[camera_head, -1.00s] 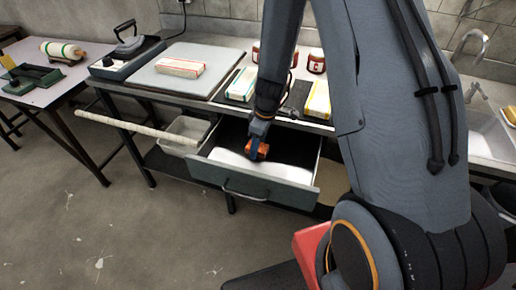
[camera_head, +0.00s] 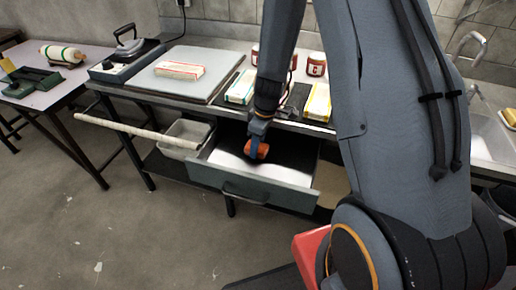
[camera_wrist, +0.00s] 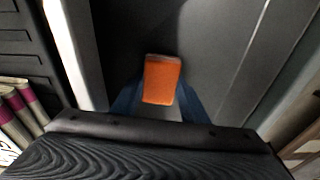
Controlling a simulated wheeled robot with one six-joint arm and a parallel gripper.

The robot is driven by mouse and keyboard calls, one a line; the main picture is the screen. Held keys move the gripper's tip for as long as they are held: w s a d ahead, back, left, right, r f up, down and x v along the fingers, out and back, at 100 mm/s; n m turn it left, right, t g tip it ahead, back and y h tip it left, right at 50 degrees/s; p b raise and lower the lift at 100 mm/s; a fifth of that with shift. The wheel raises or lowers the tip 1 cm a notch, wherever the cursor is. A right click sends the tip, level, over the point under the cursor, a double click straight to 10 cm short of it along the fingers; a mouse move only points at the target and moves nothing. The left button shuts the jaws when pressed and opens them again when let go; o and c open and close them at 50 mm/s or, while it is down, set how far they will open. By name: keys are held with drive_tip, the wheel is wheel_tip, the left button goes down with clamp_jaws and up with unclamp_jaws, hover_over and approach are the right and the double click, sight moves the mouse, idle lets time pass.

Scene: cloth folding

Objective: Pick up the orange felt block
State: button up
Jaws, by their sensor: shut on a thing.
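The orange felt block (camera_wrist: 161,80) is between the two blue fingers of my gripper (camera_wrist: 158,104) in the wrist view. The fingers are shut on its sides. In the head view the block (camera_head: 261,151) shows at the tip of my gripper (camera_head: 254,148), inside the open drawer's outline. Below it lies the drawer's pale and dark floor. I cannot tell exactly how far the block is above that floor. The open drawer (camera_head: 240,183) has a grey front with a dark handle.
The drawer walls stand close on either side of my gripper. An iron (camera_head: 128,42) stands at the back left. A pale bar (camera_head: 130,131) sticks out left of the drawer.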

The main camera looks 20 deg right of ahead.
wheel_tip(320, 180, up, 17)
drive_tip(key=b, duration=0.2)
drive_tip(key=shift+f, duration=0.2)
